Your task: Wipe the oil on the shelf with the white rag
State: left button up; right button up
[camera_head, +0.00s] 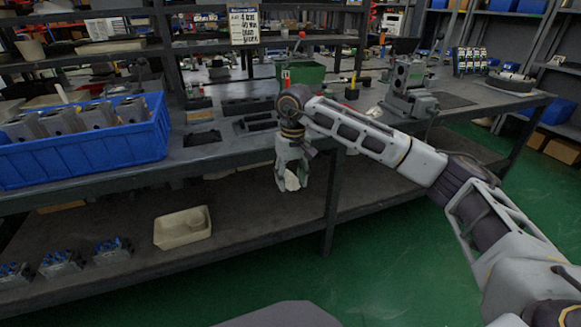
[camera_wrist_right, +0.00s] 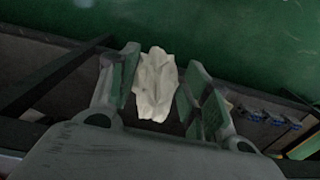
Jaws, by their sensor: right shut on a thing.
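My right gripper (camera_head: 291,183) points down in front of the workbench's front edge in the head view. It is shut on the white rag (camera_head: 292,181), which shows as a small pale bit between the fingers. In the right wrist view the crumpled rag (camera_wrist_right: 155,85) sits between the two fingers of the right gripper (camera_wrist_right: 157,92). The lower shelf (camera_head: 250,215) is dark and lies below the gripper. I cannot make out a clear oil patch on it. My left gripper is not in view.
A beige tray (camera_head: 183,228) and several valve blocks (camera_head: 61,263) stand on the lower shelf at the left. A blue crate (camera_head: 85,150) of grey parts stands on the bench top (camera_head: 200,160). A bench leg (camera_head: 332,200) stands right of the gripper. Green floor is clear in front.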

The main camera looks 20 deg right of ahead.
jog(key=s+f+m, duration=0.2)
jog(key=s+f, duration=0.3)
jog(key=f, duration=0.6)
jog(key=s+f+m+b, duration=0.1)
jog(key=s+f, duration=0.5)
jog(key=f, duration=0.6)
jog(key=s+f+m, duration=0.2)
jog(key=s+f, duration=0.3)
jog(key=f, duration=0.6)
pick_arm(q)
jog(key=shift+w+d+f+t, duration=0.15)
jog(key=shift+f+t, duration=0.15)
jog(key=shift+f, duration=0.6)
pick_arm(e)
jog(key=w+d+f+m, duration=0.1)
jog(key=w+m, duration=0.4)
jog(key=m, duration=0.9)
jog(key=w+d+f+m, duration=0.1)
jog(key=w+m, duration=0.5)
jog(key=m, duration=0.8)
jog(key=shift+d+h, duration=0.3)
jog(key=shift+h, duration=0.1)
